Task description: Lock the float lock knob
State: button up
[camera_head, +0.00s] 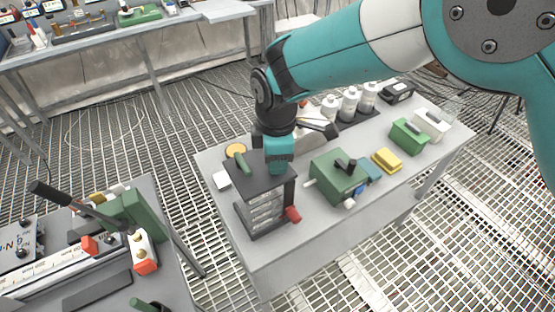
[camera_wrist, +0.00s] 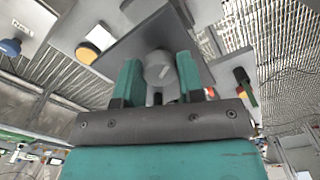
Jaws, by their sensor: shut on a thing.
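The float lock knob (camera_wrist: 158,66) is a short grey cylinder with a pale line on its face. In the wrist view it sits between the two teal fingers of my gripper (camera_wrist: 160,78), which are shut on it. In the head view my gripper (camera_head: 279,160) points down at the right part of the dark top plate (camera_head: 258,181) of a boxy device, and it hides the knob. Whether the knob is turned to its locked position I cannot tell.
A green box with a black lever (camera_head: 339,176) stands close on the right. White bottles (camera_head: 348,104) stand behind. Another workbench is at the lower left.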

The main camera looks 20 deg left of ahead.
jog(key=m+b, duration=0.1)
jog(key=m, duration=0.4)
jog(key=shift+m, duration=0.3)
jog(key=m+b, duration=0.1)
jog(key=m, duration=0.4)
jog(key=shift+s, duration=0.1)
jog(key=m, duration=0.5)
jog(key=shift+a+m+b, duration=0.1)
jog(key=shift+m+b, duration=0.3)
jog(key=m, duration=0.5)
jog(key=shift+m, duration=0.4)
jog(key=o, duration=0.9)
notch_tip(320, 180, up, 18)
jog(key=b, duration=0.3)
jog(key=shift+s+f, duration=0.1)
jog(key=shift+f, duration=0.1)
